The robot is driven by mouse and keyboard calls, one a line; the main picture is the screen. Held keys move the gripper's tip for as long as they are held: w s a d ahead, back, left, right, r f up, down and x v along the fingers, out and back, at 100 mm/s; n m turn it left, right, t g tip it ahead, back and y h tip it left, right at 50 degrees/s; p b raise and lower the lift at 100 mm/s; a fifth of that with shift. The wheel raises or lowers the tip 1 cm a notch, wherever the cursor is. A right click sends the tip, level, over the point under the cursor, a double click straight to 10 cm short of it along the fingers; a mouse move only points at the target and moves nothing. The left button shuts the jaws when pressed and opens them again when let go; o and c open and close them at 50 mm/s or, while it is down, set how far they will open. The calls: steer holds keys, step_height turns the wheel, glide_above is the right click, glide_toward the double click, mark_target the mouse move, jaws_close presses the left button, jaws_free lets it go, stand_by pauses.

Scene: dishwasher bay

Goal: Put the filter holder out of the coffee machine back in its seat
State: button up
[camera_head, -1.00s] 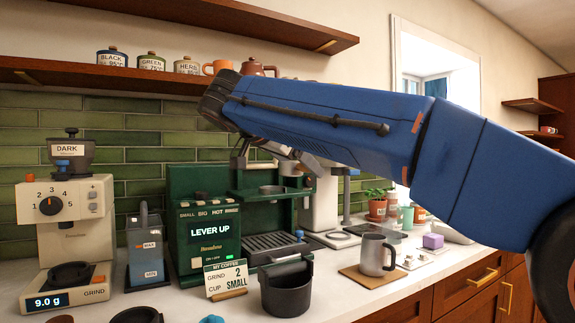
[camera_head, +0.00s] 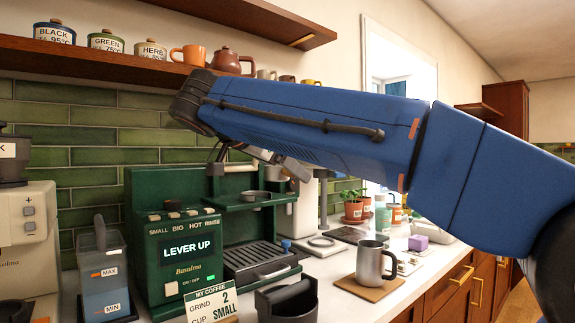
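The green coffee machine (camera_head: 184,262) stands on the counter, its screen reading "LEVER UP". A dark ring (camera_head: 254,196) sits at its front under the upper body, above the drip tray (camera_head: 262,262); I cannot tell whether this ring is the seat or the filter holder. I cannot make out the filter holder for sure. My blue arm crosses the view in front of the machine's top. My gripper is mostly hidden behind the arm; dark and grey parts show below it, and I cannot tell which are fingers or whether anything is held.
A black open bin (camera_head: 287,304) and a "MY COFFEE" card (camera_head: 212,306) stand in front of the machine. A steel mug (camera_head: 372,264) sits on a mat to the right. A water tank (camera_head: 104,282) stands left, beside the grinder (camera_head: 32,240). Shelves with jars hang above.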

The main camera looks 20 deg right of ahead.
steer(key=shift+w+a+f, duration=0.25)
steer(key=shift+w, duration=0.45)
steer(key=shift+w+a+f, duration=0.2)
steer(key=shift+w, duration=0.5)
glide_above(260, 200)
steer(key=shift+s+d, duration=0.15)
steer(key=shift+s, duration=0.05)
steer(key=shift+w+f, duration=0.15)
steer(key=shift+f, duration=1.85)
steer(key=shift+f, duration=0.3)
steer(key=o, duration=1.1)
steer(key=v, duration=1.7)
steer(key=shift+a, duration=0.3)
